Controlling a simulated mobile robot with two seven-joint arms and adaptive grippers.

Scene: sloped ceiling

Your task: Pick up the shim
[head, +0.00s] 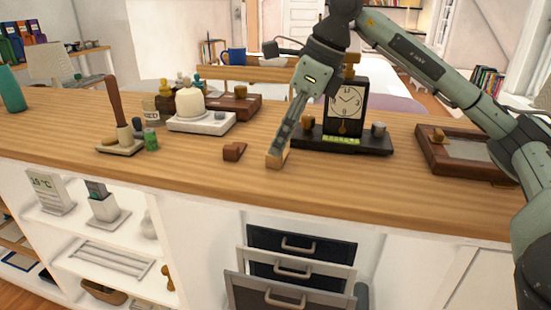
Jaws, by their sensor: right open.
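A small light-wood piece (274,161), which looks like the shim, lies on the wooden counter (200,180) near its front edge. My right gripper (281,146) points down right at it, with its fingers covering part of the piece. The gripper is open; whether the fingers touch the wood I cannot tell. A darker reddish-brown wedge-like block (234,151) lies a little to the left, apart from the gripper. My left gripper is not in view.
A black clock (347,103) on a dark base stands close to the right of my gripper. A framed wooden tray (430,161) lies farther right. A white scale-like stand (215,125) and a wooden-handled tool (117,110) stand left. Open drawers (300,270) jut out below.

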